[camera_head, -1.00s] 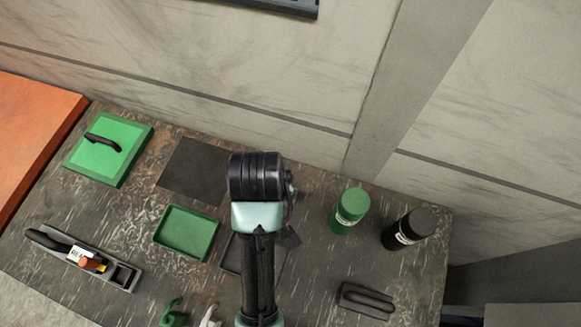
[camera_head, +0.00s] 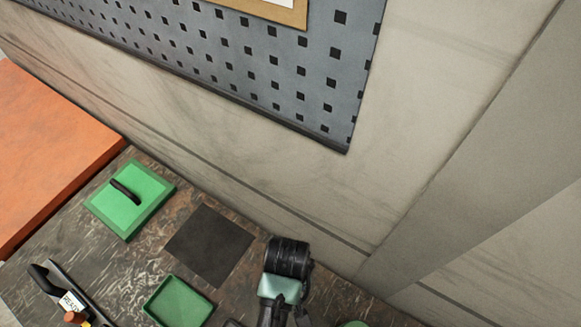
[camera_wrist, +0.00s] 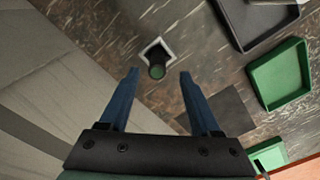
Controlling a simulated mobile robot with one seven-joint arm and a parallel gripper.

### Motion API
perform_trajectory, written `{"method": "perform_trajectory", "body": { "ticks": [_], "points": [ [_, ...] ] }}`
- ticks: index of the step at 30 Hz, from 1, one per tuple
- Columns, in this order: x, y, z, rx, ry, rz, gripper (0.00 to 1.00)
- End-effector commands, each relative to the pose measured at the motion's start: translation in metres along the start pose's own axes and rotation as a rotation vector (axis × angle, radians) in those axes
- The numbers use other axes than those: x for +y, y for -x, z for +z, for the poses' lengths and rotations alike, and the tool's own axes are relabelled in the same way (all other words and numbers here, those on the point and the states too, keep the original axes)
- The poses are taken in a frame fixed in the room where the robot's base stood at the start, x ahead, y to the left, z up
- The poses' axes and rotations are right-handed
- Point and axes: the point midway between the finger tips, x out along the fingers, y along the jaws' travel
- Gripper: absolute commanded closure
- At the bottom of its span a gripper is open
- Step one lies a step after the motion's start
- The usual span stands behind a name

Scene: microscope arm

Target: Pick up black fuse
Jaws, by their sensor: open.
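A short dark cylinder (camera_wrist: 157,62) with a dull green end stands at a pale square outline on the table in the wrist view. It may be the black fuse, but I cannot tell for sure. My gripper (camera_wrist: 159,72) is open, with its two blue fingers apart and nothing held between them. In the wrist view the cylinder shows between the fingertips; its distance below them is unclear. In the head view my arm's end is over the table near the wall, and the fingers and cylinder are hidden.
A black mat (camera_head: 208,245), a green tray (camera_head: 180,303) and a green lid with a black handle (camera_head: 112,213) lie left of my arm. A dark tray (camera_wrist: 247,32) is beside the green one. The wall (camera_head: 310,200) rises close behind my arm.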

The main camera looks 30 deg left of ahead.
Motion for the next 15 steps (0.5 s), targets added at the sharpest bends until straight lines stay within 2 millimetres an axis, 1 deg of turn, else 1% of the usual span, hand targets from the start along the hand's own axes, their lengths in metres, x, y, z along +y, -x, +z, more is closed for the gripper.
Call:
{"method": "perform_trajectory", "body": {
  "ticks": [5,15],
  "points": [
    [0.0,-0.01,0.001,-0.002,-0.001,0.0,0.36],
    [0.003,-0.051,0.004,-0.001,-0.001,-0.001,0.36]
  ]
}}
